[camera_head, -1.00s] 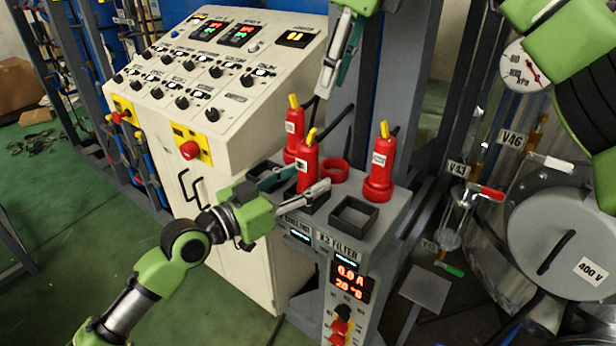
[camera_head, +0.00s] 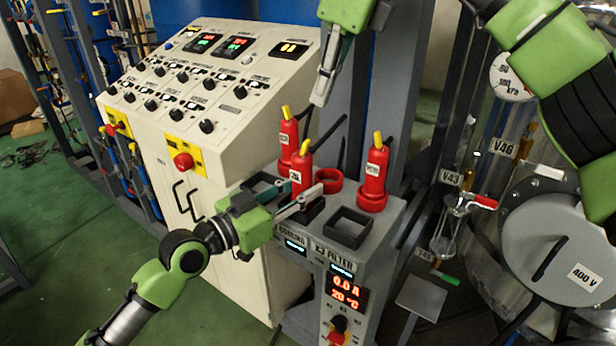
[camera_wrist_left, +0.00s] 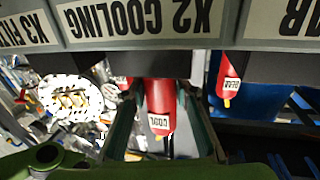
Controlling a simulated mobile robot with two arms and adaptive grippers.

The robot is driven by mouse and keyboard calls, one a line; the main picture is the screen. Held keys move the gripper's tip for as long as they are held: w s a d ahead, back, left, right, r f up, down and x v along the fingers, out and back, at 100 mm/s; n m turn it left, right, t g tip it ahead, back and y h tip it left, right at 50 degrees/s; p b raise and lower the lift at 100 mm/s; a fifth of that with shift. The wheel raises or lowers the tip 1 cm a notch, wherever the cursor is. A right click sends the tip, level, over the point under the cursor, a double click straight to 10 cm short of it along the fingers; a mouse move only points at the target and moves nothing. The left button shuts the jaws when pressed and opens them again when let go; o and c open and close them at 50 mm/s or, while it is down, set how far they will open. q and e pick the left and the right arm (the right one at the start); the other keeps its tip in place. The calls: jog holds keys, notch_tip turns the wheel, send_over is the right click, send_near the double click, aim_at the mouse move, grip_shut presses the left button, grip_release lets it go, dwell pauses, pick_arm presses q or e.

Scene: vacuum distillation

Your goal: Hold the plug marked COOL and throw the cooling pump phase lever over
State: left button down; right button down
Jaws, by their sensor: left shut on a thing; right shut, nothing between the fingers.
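The red plug marked COOL (camera_wrist_left: 160,105) stands in the socket labelled X2 COOLING (camera_wrist_left: 135,17) in the left wrist view. In the head view it is the front red plug (camera_head: 302,174) with a yellow tip. My left gripper (camera_head: 301,196) is shut on it, one finger on each side; the fingers also show in the left wrist view (camera_wrist_left: 158,130). My right gripper (camera_head: 322,88) is shut and empty, hanging above and behind the plugs, apart from them. I cannot make out which control is the cooling pump phase lever.
Two more red plugs, one behind (camera_head: 288,138) and one to the right (camera_head: 373,178), stand close by. An empty square socket (camera_head: 348,227) lies right of my left gripper. A white console (camera_head: 215,120) with several knobs stands at left.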

jog(key=s+a+f+m+g+y, duration=0.2)
jog(key=s+a+f+g+y, duration=0.2)
jog(key=a+f+y, duration=0.7)
jog(key=s+d+f+m+t+y, duration=0.1)
jog(key=d+f+m+t, duration=0.1)
jog(key=d+m+t, duration=0.5)
jog(key=s+d+f+m+t+y, duration=0.2)
jog(key=d+m+t, duration=0.5)
jog(key=d+m, duration=0.4)
jog(key=d+f, duration=0.1)
jog(key=d, duration=0.3)
jog(key=shift+s+t, duration=0.25)
jog(key=shift+t, duration=0.05)
